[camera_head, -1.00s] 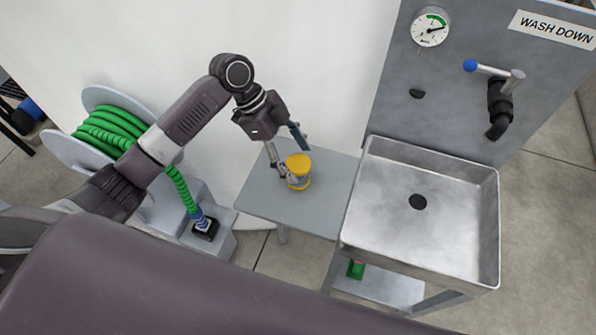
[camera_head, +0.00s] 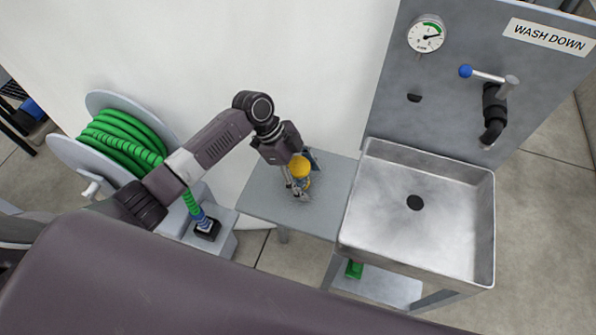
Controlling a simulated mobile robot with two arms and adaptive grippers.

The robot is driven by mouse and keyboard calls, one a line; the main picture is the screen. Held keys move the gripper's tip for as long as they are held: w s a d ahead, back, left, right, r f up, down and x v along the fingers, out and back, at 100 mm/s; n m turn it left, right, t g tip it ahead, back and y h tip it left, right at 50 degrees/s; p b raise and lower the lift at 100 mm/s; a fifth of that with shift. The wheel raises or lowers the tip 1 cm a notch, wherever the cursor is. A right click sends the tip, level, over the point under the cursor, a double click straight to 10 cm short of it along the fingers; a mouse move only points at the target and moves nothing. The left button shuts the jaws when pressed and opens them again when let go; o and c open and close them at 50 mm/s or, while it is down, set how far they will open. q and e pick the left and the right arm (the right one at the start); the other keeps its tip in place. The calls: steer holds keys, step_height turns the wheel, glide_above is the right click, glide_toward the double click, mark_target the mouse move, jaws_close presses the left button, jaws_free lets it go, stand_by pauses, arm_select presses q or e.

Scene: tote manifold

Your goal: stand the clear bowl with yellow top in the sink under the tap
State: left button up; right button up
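The clear bowl with yellow top (camera_head: 300,167) stands on the small grey side table (camera_head: 262,197), left of the sink. My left gripper (camera_head: 302,184) is over the table with its fingers around the bowl, one on the near left side and one behind at the right. The fingers partly hide the bowl, and I cannot tell whether they press on it. The steel sink (camera_head: 380,215) is empty, with a dark drain in its floor. The black tap (camera_head: 493,130) with a blue-knobbed lever is on the panel above the sink's back right. My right gripper is not in view.
A green hose reel (camera_head: 125,145) stands left of the table. A pressure gauge (camera_head: 426,36) and a WASH DOWN sign (camera_head: 548,38) are on the back panel. The sink's raised rim borders the table's right side. A green object (camera_head: 354,269) sits below the sink.

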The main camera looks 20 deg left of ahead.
arm_select(q)
steer(key=c, duration=1.3)
steer(key=shift+o, duration=0.2)
steer(key=shift+r, duration=0.1)
step_height(320, 180, up, 20)
steer(key=b, duration=0.2)
steer(key=shift+b, duration=0.3)
